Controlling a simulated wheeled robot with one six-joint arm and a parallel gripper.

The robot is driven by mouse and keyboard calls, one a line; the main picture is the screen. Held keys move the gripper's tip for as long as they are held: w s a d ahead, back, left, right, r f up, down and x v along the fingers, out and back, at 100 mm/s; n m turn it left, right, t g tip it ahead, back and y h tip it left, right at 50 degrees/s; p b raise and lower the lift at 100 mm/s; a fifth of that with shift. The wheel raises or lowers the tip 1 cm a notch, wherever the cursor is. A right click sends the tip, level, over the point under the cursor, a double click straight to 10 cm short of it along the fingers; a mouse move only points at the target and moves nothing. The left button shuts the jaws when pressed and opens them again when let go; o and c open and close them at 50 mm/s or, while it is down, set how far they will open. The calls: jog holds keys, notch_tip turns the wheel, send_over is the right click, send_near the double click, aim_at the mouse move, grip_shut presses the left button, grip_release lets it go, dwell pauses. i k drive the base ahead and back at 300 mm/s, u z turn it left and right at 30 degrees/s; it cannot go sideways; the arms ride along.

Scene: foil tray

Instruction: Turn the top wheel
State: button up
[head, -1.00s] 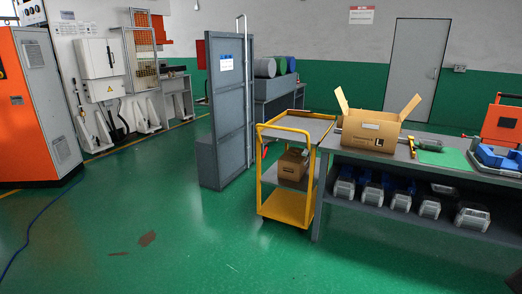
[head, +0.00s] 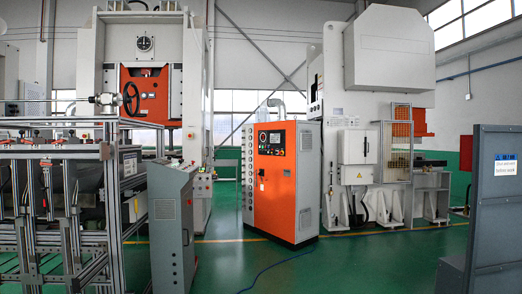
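A black spoked handwheel (head: 131,98) shows in the head view at the upper left. It sits upright at the end of a metal shaft, above an aluminium frame (head: 108,190) and in front of the orange panel of a tall white press (head: 195,75). It is some distance away from me across the floor. I see only this one wheel clearly. My gripper and arm are not in the view.
A grey control pedestal (head: 172,230) stands right of the frame. An orange cabinet (head: 283,180) stands mid-view, with a blue cable (head: 275,265) on the floor. A grey panel (head: 497,215) is at the right edge. Green floor (head: 350,265) is open in front.

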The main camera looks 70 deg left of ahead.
aim_at(126, 99)
jog(key=u, duration=1.8)
jog(key=i, duration=1.6)
jog(key=u, duration=1.8)
jog(key=i, duration=1)
